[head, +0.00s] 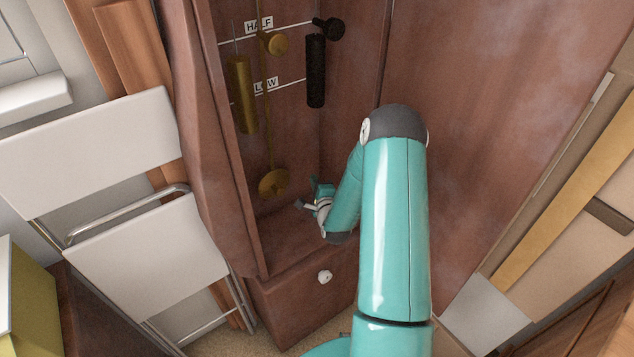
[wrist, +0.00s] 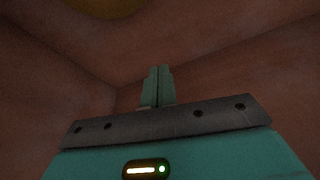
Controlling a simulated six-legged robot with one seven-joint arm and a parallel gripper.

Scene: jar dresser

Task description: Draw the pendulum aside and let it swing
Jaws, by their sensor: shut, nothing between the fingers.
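The pendulum (head: 273,183) hangs in the open clock case in the head view, a brass disc low on a thin brass rod. In the wrist view a yellowish round edge (wrist: 105,5) at the top looks like the disc. My gripper (head: 303,205) is inside the case, just to the lower right of the disc and apart from it in the picture. In the wrist view its two fingers (wrist: 158,75) are together with nothing between them. The depth between fingers and disc is hard to tell.
A brass weight (head: 242,95) hangs left of the rod and a black weight (head: 315,70) to its right. HALF and LOW labels mark the back. The case's wooden side walls (head: 222,150) close in on both sides. A drawer with a white knob (head: 325,277) is below.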

